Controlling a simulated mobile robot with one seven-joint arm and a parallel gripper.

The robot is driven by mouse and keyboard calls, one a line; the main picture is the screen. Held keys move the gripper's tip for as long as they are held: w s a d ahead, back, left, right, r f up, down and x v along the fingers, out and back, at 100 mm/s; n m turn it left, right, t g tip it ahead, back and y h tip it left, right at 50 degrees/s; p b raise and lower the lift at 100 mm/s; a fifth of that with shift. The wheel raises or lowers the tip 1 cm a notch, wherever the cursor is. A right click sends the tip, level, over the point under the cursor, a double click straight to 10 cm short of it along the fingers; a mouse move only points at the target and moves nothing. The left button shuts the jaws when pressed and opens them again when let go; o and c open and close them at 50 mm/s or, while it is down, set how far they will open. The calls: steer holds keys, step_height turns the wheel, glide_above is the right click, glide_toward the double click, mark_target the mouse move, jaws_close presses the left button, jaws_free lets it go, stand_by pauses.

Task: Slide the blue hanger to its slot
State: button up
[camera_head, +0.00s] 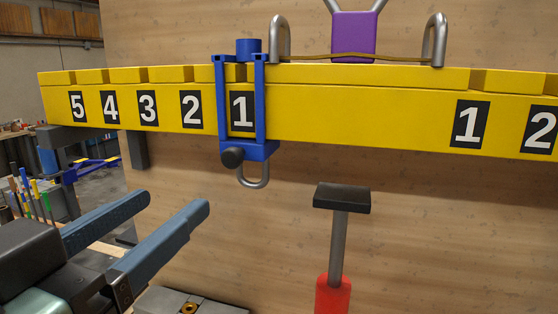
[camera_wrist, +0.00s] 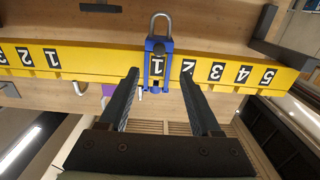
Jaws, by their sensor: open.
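The blue hanger (camera_head: 263,151) straddles the yellow beam (camera_head: 350,110) at the left number 1 plate (camera_head: 242,111), with its two uprights on either side of the digit. It has a dark knob and a grey metal loop below. In the wrist view, turned upside down, the hanger (camera_wrist: 158,45) lies in line with the gap between the fingers. My gripper (camera_head: 177,201) is open, its two fingers apart and empty, to the lower left of the hanger in the head view. The open fingers also show in the wrist view (camera_wrist: 158,74).
Plates 2 to 5 run left of the hanger; another 1 and 2 sit right. A purple piece (camera_head: 353,36) and two metal hooks stand above the beam. A red-handled hammer (camera_head: 332,290) is below right. A wooden wall (camera_head: 430,220) stands behind.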

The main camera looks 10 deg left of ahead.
mark_target(229, 160)
steer(key=w+p, duration=0.2)
steer(key=w, duration=0.2)
steer(key=w+p, duration=0.2)
steer(key=w, duration=0.2)
steer(key=w+p, duration=0.2)
steer(key=w, duration=0.2)
steer(key=shift+w+d+p, duration=0.3)
steer(key=shift+p, duration=0.1)
steer(key=shift+c, duration=0.2)
jaws_close()
stand_by(0.7)
